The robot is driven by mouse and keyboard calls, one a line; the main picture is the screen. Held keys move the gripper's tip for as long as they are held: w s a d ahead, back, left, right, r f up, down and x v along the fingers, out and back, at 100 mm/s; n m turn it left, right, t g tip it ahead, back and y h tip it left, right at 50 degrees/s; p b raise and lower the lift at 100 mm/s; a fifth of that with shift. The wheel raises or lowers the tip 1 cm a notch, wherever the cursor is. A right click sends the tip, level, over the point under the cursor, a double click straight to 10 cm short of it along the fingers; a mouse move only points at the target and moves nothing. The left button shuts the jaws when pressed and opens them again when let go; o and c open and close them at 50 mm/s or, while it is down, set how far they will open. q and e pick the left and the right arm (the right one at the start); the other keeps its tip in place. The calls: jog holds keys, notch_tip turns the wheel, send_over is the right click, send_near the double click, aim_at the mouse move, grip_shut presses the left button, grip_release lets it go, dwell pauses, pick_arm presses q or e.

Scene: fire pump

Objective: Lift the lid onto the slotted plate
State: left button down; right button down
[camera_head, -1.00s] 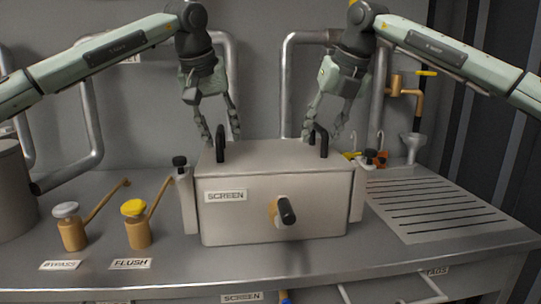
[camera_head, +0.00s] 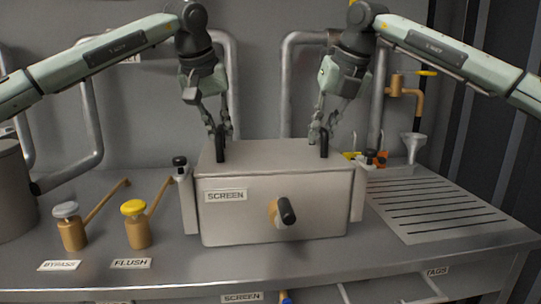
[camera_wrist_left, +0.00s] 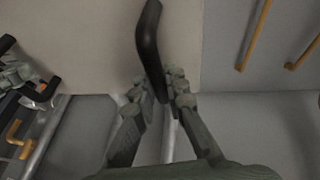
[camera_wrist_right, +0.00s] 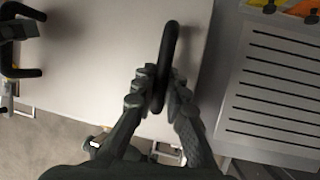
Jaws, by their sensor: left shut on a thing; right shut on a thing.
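The lid (camera_head: 270,154) is the flat grey top of the box labelled SCREEN (camera_head: 240,215), and it rests level on it. It has a black handle near each end. My left gripper (camera_head: 221,135) is shut on the left handle (camera_wrist_left: 149,40). My right gripper (camera_head: 320,135) is shut on the right handle (camera_wrist_right: 169,45). The slotted plate (camera_head: 440,208) lies flat on the bench to the right of the box, and its dark slots also show in the right wrist view (camera_wrist_right: 275,85). Nothing lies on its slots.
A black-ended handle (camera_head: 286,211) sticks out in front. Bypass (camera_head: 71,228) and flush (camera_head: 136,225) valves stand left. A funnel (camera_head: 412,145) and orange items (camera_head: 380,158) sit behind the plate.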

pick_arm(q)
jog(key=shift+r, duration=0.25)
pick_arm(e)
jog(key=shift+w+r, duration=0.1)
jog(key=shift+r, duration=0.15)
